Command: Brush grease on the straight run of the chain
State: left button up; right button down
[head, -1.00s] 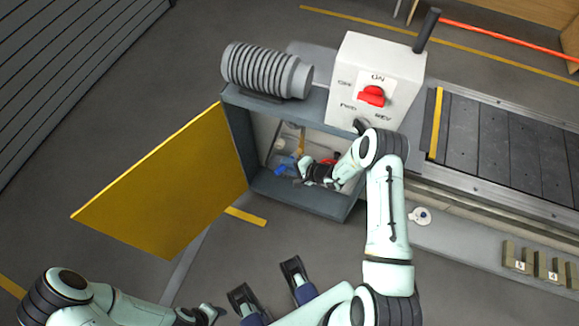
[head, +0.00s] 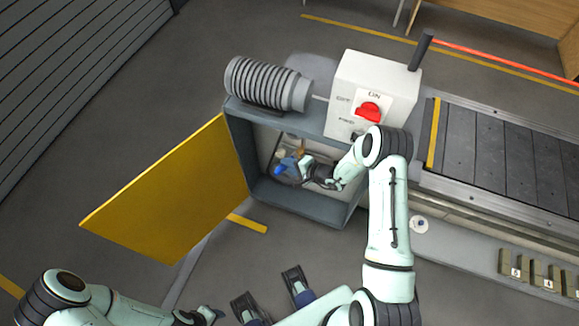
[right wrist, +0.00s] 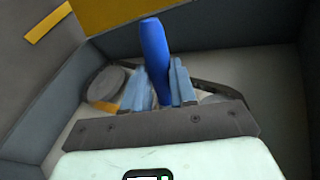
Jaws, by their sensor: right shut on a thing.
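My right gripper (head: 296,168) reaches into the open grey cabinet (head: 290,199). It is shut on a brush with a blue handle (head: 281,168). In the right wrist view the handle (right wrist: 154,50) stands up between the two light-blue fingers (right wrist: 160,86). The bristles are hidden behind the gripper. A dark band, seemingly the chain (right wrist: 228,92), curves behind the fingers on the right, and a grey round wheel (right wrist: 108,82) shows on the left. Whether the brush touches the chain cannot be seen. My left gripper (head: 210,315) is at the lower left, away from the cabinet, its jaws unclear.
The yellow cabinet door (head: 170,195) stands open on the left. A ribbed motor (head: 265,82) and a white switch box (head: 372,88) with a red knob (head: 368,112) sit above the cabinet. The slat conveyor (head: 500,155) runs off right. Cabinet walls closely surround my right gripper.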

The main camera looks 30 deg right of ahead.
pick_arm(q)
jog(key=f+b, duration=0.4)
jog(key=shift+s+f, duration=0.1)
jog(key=shift+s, duration=0.3)
pick_arm(e)
jog(key=shift+d+f, duration=0.1)
jog(key=shift+f, duration=0.05)
dwell(0.5)
pick_arm(q)
notch_tip(320, 180, down, 17)
jog(key=b, duration=1.6)
jog(key=shift+g, duration=0.3)
pick_arm(e)
notch_tip(320, 180, down, 28)
jog(key=shift+f, duration=0.15)
dwell(0.8)
